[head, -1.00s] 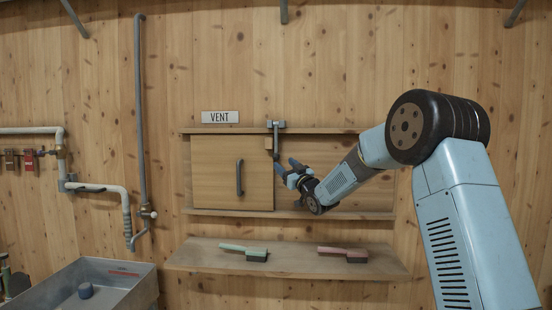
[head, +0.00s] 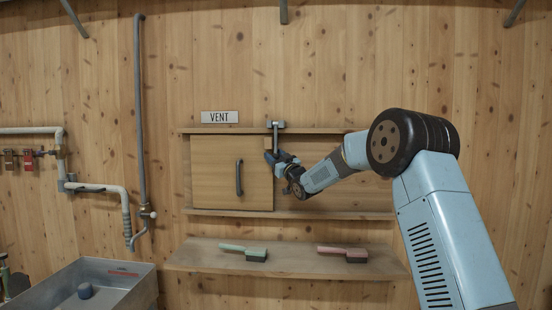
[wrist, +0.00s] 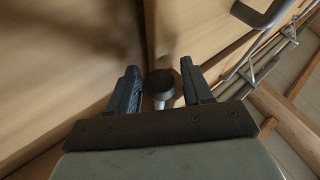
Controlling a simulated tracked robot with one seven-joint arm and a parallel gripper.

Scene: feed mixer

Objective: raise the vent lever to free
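The vent lever (head: 275,138) is a grey bar hanging down from a bracket at the top rail, just right of the wooden vent door (head: 215,173) and below the VENT sign (head: 220,117). In the wrist view its dark round knob (wrist: 161,82) on a grey shaft lies between my two blue fingers. My gripper (head: 272,158) is at the lower end of the lever in the head view and covers that end. In the wrist view my gripper (wrist: 160,88) is open, with gaps on both sides of the knob.
The door's dark handle (head: 239,177) is left of my gripper. A shelf (head: 290,264) below holds a green brush (head: 243,252) and a pink brush (head: 343,254). A metal basin (head: 125,290) stands at lower left. Pipes (head: 139,110) run along the left wall.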

